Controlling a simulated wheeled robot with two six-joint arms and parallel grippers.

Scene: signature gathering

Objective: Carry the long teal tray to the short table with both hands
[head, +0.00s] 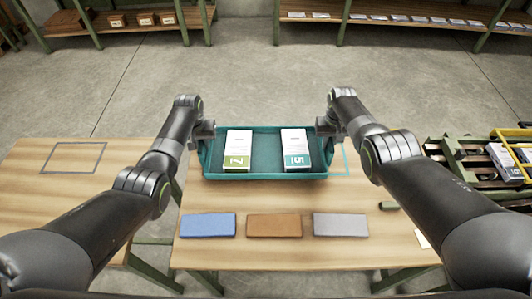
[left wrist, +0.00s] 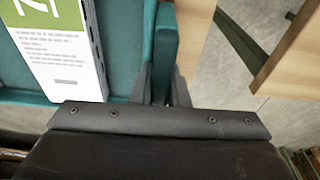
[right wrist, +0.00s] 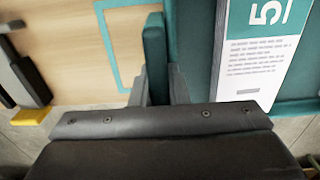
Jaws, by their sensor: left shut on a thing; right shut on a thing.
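The long teal tray (head: 265,152) is in the middle of the head view, over the far part of the wooden table. It holds two white boxes, one with a green label (head: 237,149) and one with a teal label (head: 296,148). My left gripper (head: 203,133) is shut on the tray's left wall, which also shows in the left wrist view (left wrist: 166,45). My right gripper (head: 329,128) is shut on the right wall, seen in the right wrist view (right wrist: 154,50). The tray looks level. I cannot tell its height above the table.
The near table (head: 300,255) bears a blue block (head: 208,225), a brown block (head: 274,224) and a grey block (head: 340,225). A second wooden table (head: 55,195) at left has a grey outlined rectangle (head: 75,158) and is otherwise clear. A roller rack (head: 465,160) stands at right. Shelves line the back.

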